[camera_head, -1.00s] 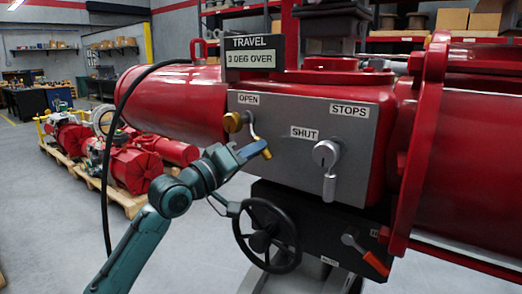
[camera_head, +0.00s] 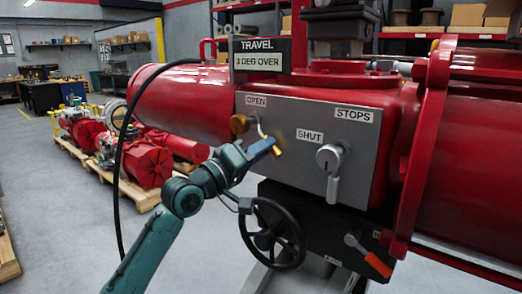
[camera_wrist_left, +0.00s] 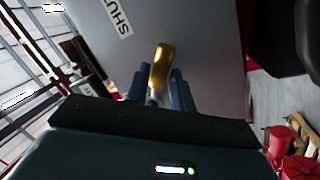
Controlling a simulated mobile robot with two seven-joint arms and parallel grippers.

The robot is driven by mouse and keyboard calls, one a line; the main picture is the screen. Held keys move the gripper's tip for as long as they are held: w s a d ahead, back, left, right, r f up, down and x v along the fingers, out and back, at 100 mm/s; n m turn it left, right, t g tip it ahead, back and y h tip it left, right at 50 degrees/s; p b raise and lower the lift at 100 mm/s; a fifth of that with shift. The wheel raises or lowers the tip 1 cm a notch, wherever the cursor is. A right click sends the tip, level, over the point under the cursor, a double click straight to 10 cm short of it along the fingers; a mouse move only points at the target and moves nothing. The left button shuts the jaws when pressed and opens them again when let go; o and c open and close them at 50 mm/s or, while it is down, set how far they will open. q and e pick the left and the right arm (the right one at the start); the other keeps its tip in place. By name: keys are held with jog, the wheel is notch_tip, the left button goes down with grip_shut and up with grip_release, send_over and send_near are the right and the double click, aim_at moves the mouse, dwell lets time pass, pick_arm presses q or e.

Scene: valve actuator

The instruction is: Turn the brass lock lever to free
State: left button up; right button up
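The brass lock lever shows its brass end (camera_head: 277,151) below the OPEN label on the grey front plate (camera_head: 300,170). Its thin pale stem runs up beside a round brass knob (camera_head: 240,124). My left gripper (camera_head: 259,149) is at the lever, with the brass end sticking out past the fingers. In the left wrist view the blue fingers (camera_wrist_left: 160,92) stand on both sides of the brass end (camera_wrist_left: 161,66), with little or no gap; they look closed on it. The exact contact is partly hidden. My right gripper is not in view.
A grey SHUT lever (camera_head: 331,172) hangs to the right. Below are a black handwheel (camera_head: 272,235) and an orange-handled lever (camera_head: 375,263). The sign (camera_head: 260,56) reads TRAVEL, 3 DEG OVER. A black cable (camera_head: 119,170) loops at the left. Red actuators on pallets stand behind, left.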

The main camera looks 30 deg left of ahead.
pick_arm(q)
jog(key=shift+o, duration=1.6)
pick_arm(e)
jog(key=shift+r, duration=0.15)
pick_arm(q)
jog(key=b+v, duration=0.4)
jog(key=v, duration=0.9)
jog(key=shift+b, duration=0.35)
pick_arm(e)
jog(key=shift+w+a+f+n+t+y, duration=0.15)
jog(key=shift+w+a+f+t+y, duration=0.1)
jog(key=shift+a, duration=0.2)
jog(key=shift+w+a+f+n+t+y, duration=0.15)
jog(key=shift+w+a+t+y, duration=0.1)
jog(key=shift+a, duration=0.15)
pick_arm(q)
jog(key=shift+s+a, duration=0.1)
